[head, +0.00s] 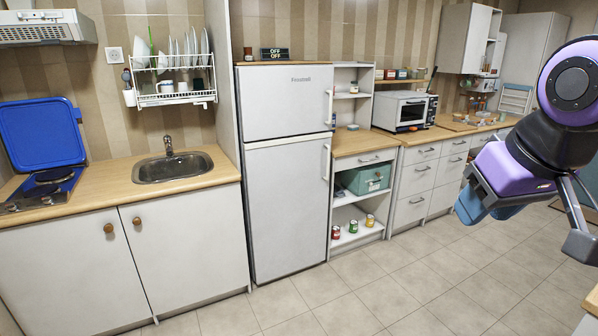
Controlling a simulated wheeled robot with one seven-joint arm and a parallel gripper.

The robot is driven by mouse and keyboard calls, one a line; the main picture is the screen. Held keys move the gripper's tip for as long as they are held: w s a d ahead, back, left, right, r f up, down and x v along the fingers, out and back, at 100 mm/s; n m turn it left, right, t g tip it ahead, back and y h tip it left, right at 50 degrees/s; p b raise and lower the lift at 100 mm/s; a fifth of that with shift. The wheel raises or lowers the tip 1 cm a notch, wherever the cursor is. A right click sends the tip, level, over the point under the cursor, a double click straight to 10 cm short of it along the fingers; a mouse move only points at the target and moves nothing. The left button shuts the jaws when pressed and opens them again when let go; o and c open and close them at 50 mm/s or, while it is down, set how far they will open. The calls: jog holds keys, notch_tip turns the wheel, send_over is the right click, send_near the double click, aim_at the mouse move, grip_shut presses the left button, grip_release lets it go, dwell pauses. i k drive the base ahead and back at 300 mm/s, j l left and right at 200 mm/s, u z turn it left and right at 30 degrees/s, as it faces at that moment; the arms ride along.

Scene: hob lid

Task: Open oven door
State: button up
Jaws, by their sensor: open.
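A white countertop oven (404,110) stands on the wooden counter right of the fridge. Its front door (411,113) has a dark window and looks closed. A control strip with knobs shows at the right of its front. My gripper (583,225) is at the right edge of the head view, on my purple and black arm, nearer to me than the oven and well apart from it. It is open, with nothing seen between its fingers. Part of it is cut off by the picture edge.
A tall white fridge (288,165) stands left of the oven. A low shelf (358,208) holds a green box (366,178) and several cans. Drawers (416,180) are below the oven. A raised blue hob lid (42,134) and a sink (173,166) are at left. The tiled floor (400,270) is clear.

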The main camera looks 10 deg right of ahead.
aim_at(401, 103)
jog(key=i+j, duration=0.1)
jog(key=i, duration=0.7)
jog(key=i+j, duration=0.15)
jog(key=i, duration=0.65)
jog(key=i+l+z, duration=0.2)
jog(key=i+z, duration=0.2)
jog(key=i+l+z, duration=0.1)
jog(key=i+z, duration=0.7)
jog(key=i+j+z, duration=0.25)
jog(key=i+z, duration=0.2)
jog(key=i+l+z, duration=0.1)
jog(key=i+z, duration=0.25)
jog(key=i, duration=0.55)
jog(key=i+j+z, duration=0.1)
jog(key=i+z, duration=0.25)
jog(key=i, duration=2.35)
jog(key=i+l+u, duration=0.25)
jog(key=i+u, duration=0.2)
jog(key=i, duration=0.15)
jog(key=i+l+u, duration=1.2)
jog(key=l+u, duration=0.25)
jog(key=l, duration=0.2)
jog(key=i+l+u, duration=0.1)
jog(key=l+u, duration=0.35)
jog(key=l, duration=0.25)
jog(key=l+u, duration=0.5)
jog(key=l, duration=0.6)
jog(key=k+u, duration=0.05)
